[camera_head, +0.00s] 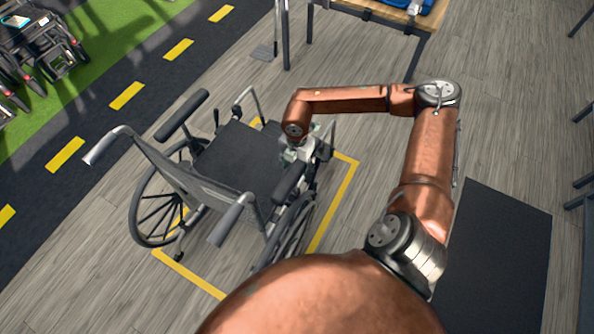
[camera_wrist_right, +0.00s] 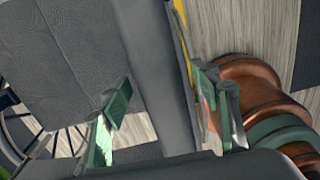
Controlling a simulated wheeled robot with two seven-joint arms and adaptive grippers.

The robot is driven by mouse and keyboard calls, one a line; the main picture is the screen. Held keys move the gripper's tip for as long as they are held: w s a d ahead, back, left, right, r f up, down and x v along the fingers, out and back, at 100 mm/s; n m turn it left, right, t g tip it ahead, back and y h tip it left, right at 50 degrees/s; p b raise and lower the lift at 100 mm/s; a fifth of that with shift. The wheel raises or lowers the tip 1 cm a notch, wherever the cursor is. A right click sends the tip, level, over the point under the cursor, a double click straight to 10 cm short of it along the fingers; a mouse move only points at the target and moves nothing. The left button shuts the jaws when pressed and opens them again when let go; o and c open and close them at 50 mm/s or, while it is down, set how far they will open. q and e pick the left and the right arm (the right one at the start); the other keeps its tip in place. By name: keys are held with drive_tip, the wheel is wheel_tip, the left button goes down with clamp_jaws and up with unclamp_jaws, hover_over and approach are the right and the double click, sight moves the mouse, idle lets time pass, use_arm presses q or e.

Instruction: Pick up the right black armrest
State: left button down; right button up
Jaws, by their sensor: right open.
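A wheelchair with a black seat (camera_head: 240,158) stands on the floor, its push handles toward the lower left. The right black armrest (camera_head: 289,182) is on its side nearer my arm. My right gripper (camera_head: 298,152) is at the front end of this armrest, partly hidden by my arm. In the right wrist view the armrest (camera_wrist_right: 158,60) runs as a dark bar between the two green fingers of my open gripper (camera_wrist_right: 165,98), with one finger on each side. I cannot tell whether the fingers touch it. My left gripper is not in view.
The other armrest (camera_head: 182,115) is across the seat. A large wheel (camera_head: 290,232) is below the right armrest. A yellow floor outline (camera_head: 335,205) surrounds the wheelchair. A table (camera_head: 385,10) stands at the top, a dark mat (camera_head: 497,270) lies right. Mobility vehicles (camera_head: 40,45) stand at upper left.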

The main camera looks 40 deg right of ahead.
drive_tip(key=shift+f, duration=0.2)
drive_tip(key=shift+c, duration=0.2)
clamp_jaws()
idle(0.7)
